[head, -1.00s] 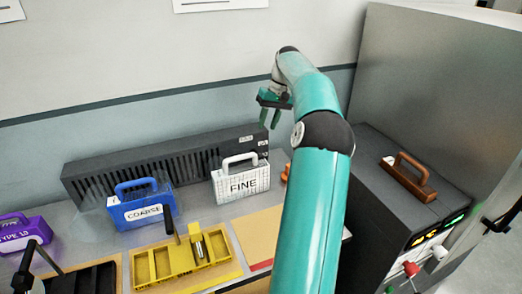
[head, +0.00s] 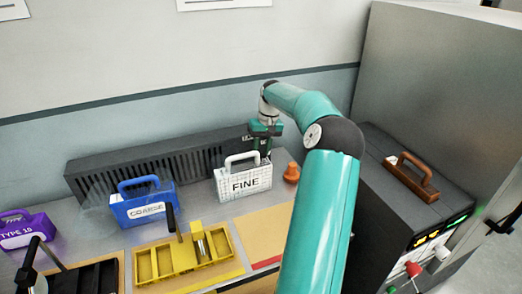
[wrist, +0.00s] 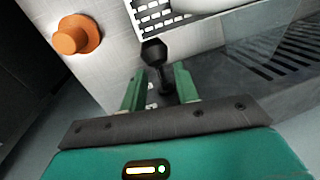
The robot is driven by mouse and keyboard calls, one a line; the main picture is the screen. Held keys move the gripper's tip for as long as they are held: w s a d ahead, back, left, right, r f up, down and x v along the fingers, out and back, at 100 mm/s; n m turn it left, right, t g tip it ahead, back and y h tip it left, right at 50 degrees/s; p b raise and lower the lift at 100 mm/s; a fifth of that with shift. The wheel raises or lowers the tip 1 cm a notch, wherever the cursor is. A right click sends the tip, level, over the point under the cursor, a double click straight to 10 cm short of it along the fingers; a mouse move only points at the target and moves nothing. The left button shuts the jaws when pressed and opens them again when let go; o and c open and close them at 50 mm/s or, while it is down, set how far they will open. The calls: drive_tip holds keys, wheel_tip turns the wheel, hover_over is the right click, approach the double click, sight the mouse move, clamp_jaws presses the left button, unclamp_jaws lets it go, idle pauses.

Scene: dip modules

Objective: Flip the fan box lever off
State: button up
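The fan box (head: 150,160) is the long dark grey slotted box along the back wall; its slotted top also shows in the wrist view (wrist: 285,68). A black lever with a knob (wrist: 153,51) shows in the wrist view, its stem between my fingers with a gap on both sides. My gripper (head: 264,152) points down at the fan box's right end, behind the white FINE case. In the wrist view my gripper (wrist: 157,86) is open around the lever. The lever's base is partly hidden, and the head view does not show the lever clearly.
The white FINE case (head: 244,184) stands close in front of my gripper, and an orange knob (head: 291,173) is just to its right. A blue COARSE case (head: 145,203) and a yellow tray (head: 190,262) lie further left. A dark cabinet (head: 400,205) stands right.

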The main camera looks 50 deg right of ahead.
drive_tip(key=shift+a+f, duration=0.1)
drive_tip(key=shift+f, duration=0.45)
drive_tip(key=shift+c, duration=0.4)
clamp_jaws()
